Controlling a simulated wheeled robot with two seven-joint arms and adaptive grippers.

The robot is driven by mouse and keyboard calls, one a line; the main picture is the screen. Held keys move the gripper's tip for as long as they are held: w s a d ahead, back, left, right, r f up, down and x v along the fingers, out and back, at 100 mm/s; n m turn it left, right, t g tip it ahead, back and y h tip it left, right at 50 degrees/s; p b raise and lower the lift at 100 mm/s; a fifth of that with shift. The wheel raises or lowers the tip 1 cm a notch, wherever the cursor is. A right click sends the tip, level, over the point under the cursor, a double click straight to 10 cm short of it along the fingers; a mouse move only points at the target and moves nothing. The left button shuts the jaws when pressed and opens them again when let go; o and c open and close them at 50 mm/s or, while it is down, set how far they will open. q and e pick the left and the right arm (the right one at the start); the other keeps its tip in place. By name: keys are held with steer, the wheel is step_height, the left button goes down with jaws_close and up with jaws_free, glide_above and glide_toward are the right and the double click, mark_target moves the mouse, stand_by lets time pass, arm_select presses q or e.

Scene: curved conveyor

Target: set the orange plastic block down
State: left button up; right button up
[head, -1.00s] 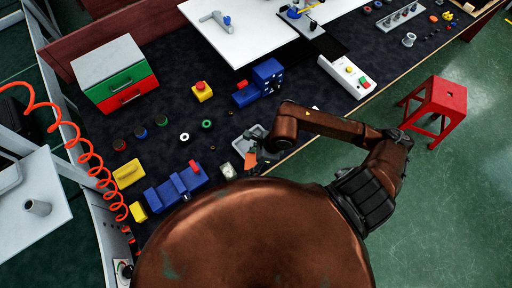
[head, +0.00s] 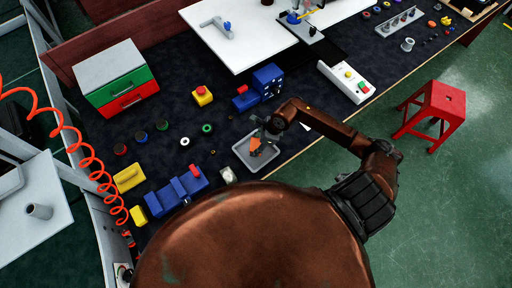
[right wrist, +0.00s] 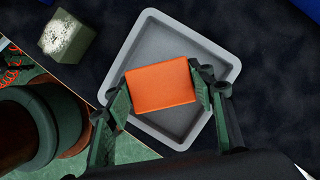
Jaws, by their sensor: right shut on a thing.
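The orange plastic block (right wrist: 161,84) is between the two fingers of my right gripper (right wrist: 163,100), which is shut on it. In the right wrist view the block appears over the grey tray (right wrist: 218,58). Whether it touches the tray's floor I cannot tell. In the head view the block (head: 255,145) shows over the tray (head: 242,157), with my right gripper (head: 262,138) at it, partly covering it. My left gripper is not in view.
A pale block (head: 228,175) stands close to the tray's near left side. A blue vise-like part (head: 178,190) is further left. The blue box (head: 267,78) and yellow button box (head: 202,95) are behind. The red stool (head: 435,108) stands off the table's right edge.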

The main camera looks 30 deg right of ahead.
mark_target(256, 147)
steer(key=shift+w+d+f, duration=0.15)
steer(key=shift+f, duration=1.55)
steer(key=shift+f, duration=0.15)
steer(key=o, duration=1.2)
steer(key=v, duration=1.2)
steer(key=shift+r, duration=0.2)
